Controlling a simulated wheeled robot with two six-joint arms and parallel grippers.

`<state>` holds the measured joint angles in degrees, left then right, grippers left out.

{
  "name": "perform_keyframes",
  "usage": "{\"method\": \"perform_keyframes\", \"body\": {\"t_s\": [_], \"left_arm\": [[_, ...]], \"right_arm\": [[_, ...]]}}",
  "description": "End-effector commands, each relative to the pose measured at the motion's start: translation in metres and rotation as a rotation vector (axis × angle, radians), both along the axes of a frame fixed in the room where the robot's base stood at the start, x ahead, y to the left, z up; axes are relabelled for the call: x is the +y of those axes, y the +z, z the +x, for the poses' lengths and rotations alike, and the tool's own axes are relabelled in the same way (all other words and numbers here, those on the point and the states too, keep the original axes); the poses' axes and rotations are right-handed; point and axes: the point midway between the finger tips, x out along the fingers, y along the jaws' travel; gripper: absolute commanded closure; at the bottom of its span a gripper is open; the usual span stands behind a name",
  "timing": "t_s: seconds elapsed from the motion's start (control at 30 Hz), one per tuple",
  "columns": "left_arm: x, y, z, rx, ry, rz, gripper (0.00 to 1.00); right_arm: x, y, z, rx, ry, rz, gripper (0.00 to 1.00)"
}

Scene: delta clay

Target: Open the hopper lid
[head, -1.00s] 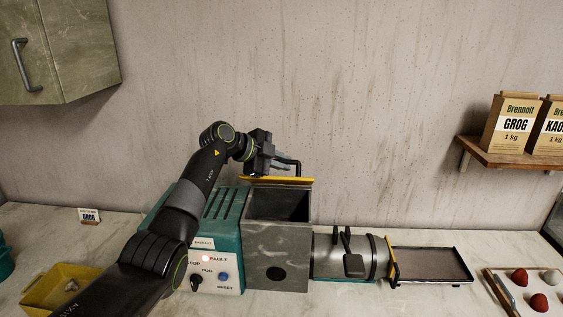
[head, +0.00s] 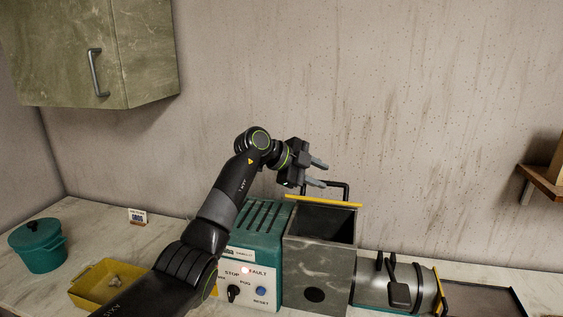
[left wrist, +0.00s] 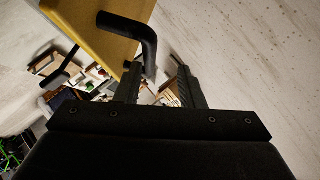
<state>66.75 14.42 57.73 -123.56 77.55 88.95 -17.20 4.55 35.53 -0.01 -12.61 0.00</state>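The grey hopper (head: 319,262) stands on the counter with its dark mouth uncovered. Its yellow lid (head: 323,201) is swung up at the mouth's back edge and shows nearly edge-on. The lid's black bar handle (head: 346,190) sticks out behind it. The left wrist view shows the lid's broad yellow face (left wrist: 95,42) and the bent handle (left wrist: 149,45) close to the fingers. My left gripper (head: 320,172) is open above the lid, beside the handle, with nothing seen between its fingers (left wrist: 158,88). My right gripper is out of view.
A teal control box (head: 255,245) with a lit lamp, knob and blue button adjoins the hopper. A metal barrel (head: 385,285) and dark tray (head: 490,300) lie to the right. A yellow bin (head: 85,295) and teal pot (head: 38,247) are at the left. A cabinet (head: 90,50) hangs above.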

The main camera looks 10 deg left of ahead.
Motion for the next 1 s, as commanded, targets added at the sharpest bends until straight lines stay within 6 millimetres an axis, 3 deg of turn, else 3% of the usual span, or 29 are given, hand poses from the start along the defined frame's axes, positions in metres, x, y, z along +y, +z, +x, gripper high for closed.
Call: {"method": "perform_keyframes", "body": {"t_s": [0.3,0.5,0.7,1.0], "left_arm": [[0.056,0.036,-0.037,-0.006,0.003,0.004,0.66],[0.081,0.056,-0.055,-0.003,0.003,0.003,0.66],[0.092,0.066,-0.063,0.000,0.000,0.002,0.66],[0.092,0.067,-0.064,0.001,0.000,0.001,0.66]], "right_arm": [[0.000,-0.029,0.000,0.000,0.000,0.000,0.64],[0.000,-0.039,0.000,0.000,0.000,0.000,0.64],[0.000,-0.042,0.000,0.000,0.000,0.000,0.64],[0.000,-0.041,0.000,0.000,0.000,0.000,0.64]]}}
